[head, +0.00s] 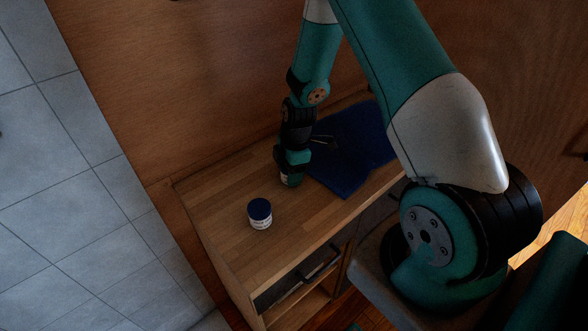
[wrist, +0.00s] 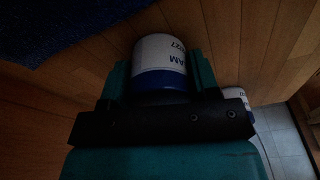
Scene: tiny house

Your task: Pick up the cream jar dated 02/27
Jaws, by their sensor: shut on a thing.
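My gripper (head: 292,172) points down over the wooden cabinet top and is shut on a small cream jar (head: 291,181). In the wrist view the held jar (wrist: 160,50) sits between the two green fingers, with a white label and a dark blue lid. A second white jar with a blue lid (head: 260,214) stands upright to the left and nearer the front. It is partly hidden behind my gripper in the wrist view (wrist: 235,95).
A dark blue cloth (head: 350,160) lies on the cabinet top (head: 215,190) to the right of the gripper. Thin dark glasses seem to lie beside the gripper. A wooden wall stands behind. The cabinet's left end is clear.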

